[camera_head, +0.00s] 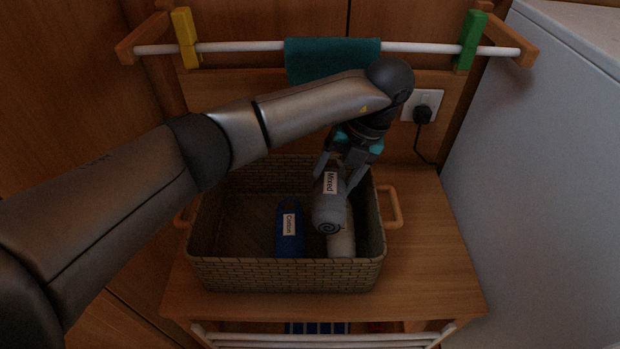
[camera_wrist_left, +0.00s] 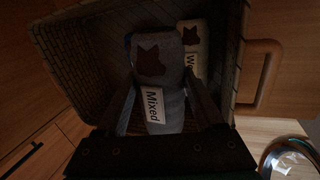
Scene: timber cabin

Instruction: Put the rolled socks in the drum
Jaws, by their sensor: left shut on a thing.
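My left gripper (camera_head: 338,184) is shut on a grey roll of socks (camera_head: 326,213) labelled "Mixed". Its two fingers flank the roll in the left wrist view (camera_wrist_left: 160,103). The roll is over the right part of a woven basket (camera_head: 225,273), and I cannot tell whether it is clear of what lies below. A blue roll (camera_head: 289,243) labelled "Cotton" lies in the basket's middle. A pale roll (camera_head: 342,243) is right beside and partly under the grey one; its label, starting "W", shows in the wrist view (camera_wrist_left: 190,66). No drum is clearly visible. My right gripper is out of view.
The basket with orange side handles (camera_head: 393,207) stands on a wooden stand (camera_head: 435,255). Behind are a white rail (camera_head: 240,47) with a teal cloth (camera_head: 330,55), and a plugged socket (camera_head: 422,106). A pale, smooth-sided block (camera_head: 545,180) bounds the right. A shiny ring (camera_wrist_left: 290,145) shows at lower right.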

